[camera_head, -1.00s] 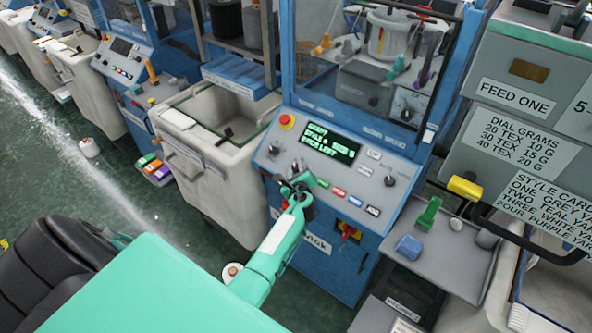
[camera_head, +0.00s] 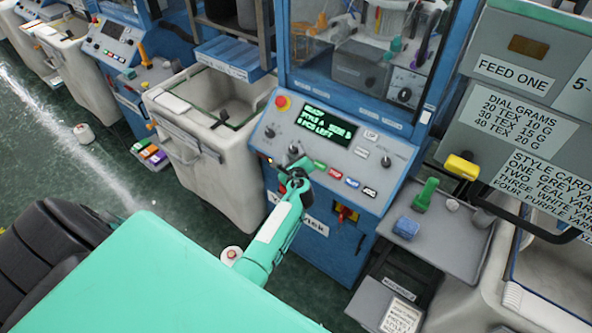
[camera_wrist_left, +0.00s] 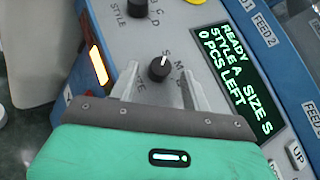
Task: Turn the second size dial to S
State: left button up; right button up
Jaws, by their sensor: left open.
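The size dial (camera_wrist_left: 159,68) is a black round knob with a white pointer mark on the grey panel; its pointer faces the S side of its lettering. In the head view, this dial (camera_head: 294,149) is partly crowded by my gripper. My left gripper (camera_wrist_left: 156,70) is open; its two fingers reach toward the panel on either side of the knob, without clear contact. It also shows in the head view (camera_head: 298,168) at the panel's lower left. The green-lettered display (camera_wrist_left: 237,75) reads READY, STYLE A, SIZE S, 0 PCS LEFT. My right gripper is out of view.
The black style dial (camera_wrist_left: 137,8) sits close beside the size dial. A red stop button (camera_head: 282,102) and several coloured buttons (camera_head: 335,174) share the panel. A grey bin (camera_head: 205,150) stands left; a shelf (camera_head: 465,255) with small coloured objects stands right.

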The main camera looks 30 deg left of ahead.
pick_arm(q)
jog(key=b+v, duration=0.2)
jog(key=v, duration=1)
jog(key=s+d+f+n+g+h+b, duration=0.1)
jog(key=s+d+f+n+g+h, duration=0.15)
jog(key=s+f, duration=0.65)
jog(key=s+d+f+n+g+h, duration=0.1)
jog(key=s+d+f+n+h, duration=0.15)
jog(key=f, duration=1.25)
jog(key=s+d+f+n+g+h+b, duration=0.15)
jog(key=s+d+f, duration=0.3)
jog(key=f, duration=0.85)
jog(key=s+a+f+n+g+h, duration=0.1)
jog(key=s+f+n, duration=0.3)
jog(key=s, duration=0.7)
jog(key=s+a+f+n+g+h+b, duration=0.1)
jog(key=s+f+n+g, duration=0.2)
jog(key=s+f, duration=0.4)
jog(key=s+a+f+n+g+h, duration=0.1)
jog(key=s+f+n, duration=0.4)
jog(key=s, duration=1.1)
jog(key=shift+f+g, duration=0.45)
jog(key=shift+g, duration=0.15)
jog(key=shift+s+d+n, duration=0.1)
jog(key=shift+n, duration=0.15)
